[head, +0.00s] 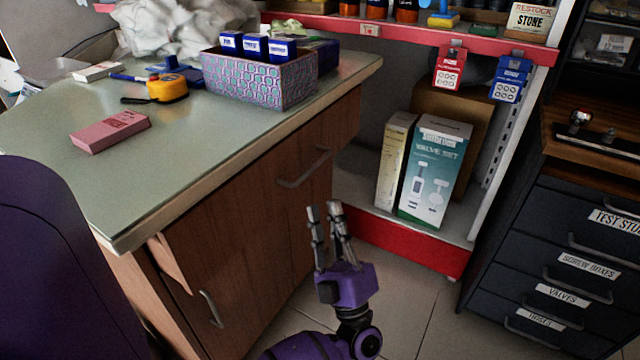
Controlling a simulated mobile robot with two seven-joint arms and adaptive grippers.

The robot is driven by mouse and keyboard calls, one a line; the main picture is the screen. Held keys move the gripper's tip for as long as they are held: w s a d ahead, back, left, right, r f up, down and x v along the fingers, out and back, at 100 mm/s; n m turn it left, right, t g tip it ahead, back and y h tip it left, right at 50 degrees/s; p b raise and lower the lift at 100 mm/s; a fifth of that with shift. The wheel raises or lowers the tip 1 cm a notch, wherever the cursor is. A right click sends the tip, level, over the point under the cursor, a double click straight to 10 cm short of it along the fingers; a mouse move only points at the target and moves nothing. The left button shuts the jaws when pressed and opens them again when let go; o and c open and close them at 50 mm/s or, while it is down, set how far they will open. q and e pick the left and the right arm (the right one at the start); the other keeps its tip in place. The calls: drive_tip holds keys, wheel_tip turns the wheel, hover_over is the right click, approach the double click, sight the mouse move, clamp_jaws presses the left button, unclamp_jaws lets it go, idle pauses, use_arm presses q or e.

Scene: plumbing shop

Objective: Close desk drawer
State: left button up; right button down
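The desk (190,165) has a pale green top and a brown wooden front. One bar handle (305,168) sits high on the front towards the right, and another handle (211,310) sits low at the near left. A lighter wooden piece (170,262) shows at a dark gap under the near corner of the top. How far any drawer stands out is hard to tell from this angle. My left gripper (325,209) is in front of the desk front, below the upper handle, fingers pointing up with an empty gap between them. My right gripper is not in view.
On the desk are a pink block (110,131), a yellow tape measure (167,88) and a patterned box (258,80). A red-edged shelf unit (400,245) holds a valve set box (434,172). A dark drawer cabinet (560,265) stands right. Tiled floor (405,310) is clear between.

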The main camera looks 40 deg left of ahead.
use_arm(q)
drive_tip(key=w+a+r+n+g+b, duration=0.1)
drive_tip(key=a+r+b, duration=0.1)
drive_tip(key=a+r, duration=0.3)
drive_tip(key=shift+w+a+r+g+y, duration=0.15)
drive_tip(key=shift+w+r+g+y, duration=0.05)
drive_tip(key=shift+r+g+y, duration=0.25)
drive_tip(key=shift+c, duration=0.5)
clamp_jaws()
